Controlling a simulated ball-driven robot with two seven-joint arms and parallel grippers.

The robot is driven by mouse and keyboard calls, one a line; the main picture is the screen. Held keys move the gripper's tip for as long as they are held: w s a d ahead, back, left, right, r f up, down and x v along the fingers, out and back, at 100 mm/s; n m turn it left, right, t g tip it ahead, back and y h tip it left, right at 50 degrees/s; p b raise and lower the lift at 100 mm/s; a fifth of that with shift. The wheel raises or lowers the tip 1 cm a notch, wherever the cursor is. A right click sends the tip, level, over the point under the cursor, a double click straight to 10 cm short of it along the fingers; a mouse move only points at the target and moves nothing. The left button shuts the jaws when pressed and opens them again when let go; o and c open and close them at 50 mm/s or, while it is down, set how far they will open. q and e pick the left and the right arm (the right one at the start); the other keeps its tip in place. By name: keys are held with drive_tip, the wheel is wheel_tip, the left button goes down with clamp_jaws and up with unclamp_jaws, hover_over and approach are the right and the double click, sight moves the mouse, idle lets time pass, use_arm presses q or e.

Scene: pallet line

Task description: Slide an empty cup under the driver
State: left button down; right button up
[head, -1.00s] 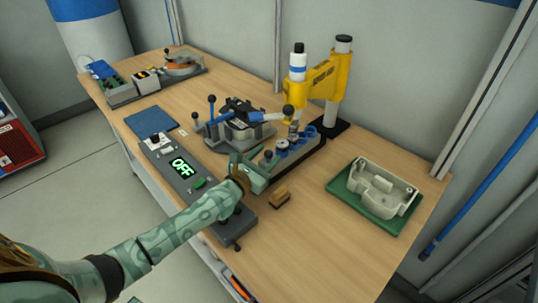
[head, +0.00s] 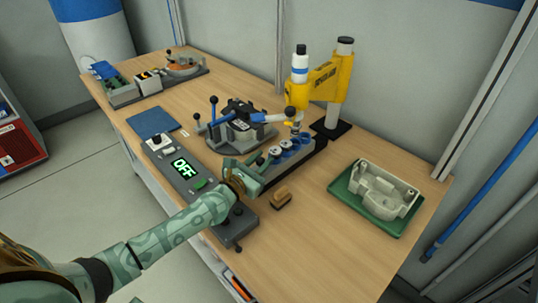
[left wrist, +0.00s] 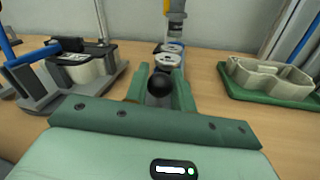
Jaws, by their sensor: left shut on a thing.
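A row of blue cups (head: 287,145) sits on a dark slide (head: 312,149) below the driver (head: 300,66), a white-and-blue cylinder on a yellow stand. The driver also shows in the left wrist view (left wrist: 176,22), its lower end above the far part of the row. The nearer cups seem to hold pale pieces; the contents of the far ones are hard to tell. My left gripper (head: 262,166) is at the near end of the slide. In the left wrist view its fingers (left wrist: 159,88) are shut on a black ball knob (left wrist: 159,82). My right gripper is out of view.
A control box (head: 183,180) reading OFF lies left of the gripper. A clamp fixture (head: 240,130) stands behind it. A small brown block (head: 281,197) is close on the right. A green tray (head: 370,210) holds a pale housing (head: 388,188). The bench front right is clear.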

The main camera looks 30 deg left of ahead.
use_arm(q)
drive_tip(key=shift+s+a, duration=0.15)
drive_tip(key=shift+s, duration=0.3)
drive_tip(key=shift+w, duration=0.15)
drive_tip(key=c, duration=1.2)
unclamp_jaws()
drive_tip(key=s, duration=0.5)
drive_tip(key=s+a, duration=0.1)
drive_tip(key=s, duration=0.5)
drive_tip(key=s+a, duration=0.1)
drive_tip(key=s, duration=0.4)
drive_tip(key=shift+s+a, duration=0.1)
drive_tip(key=shift+s, duration=0.1)
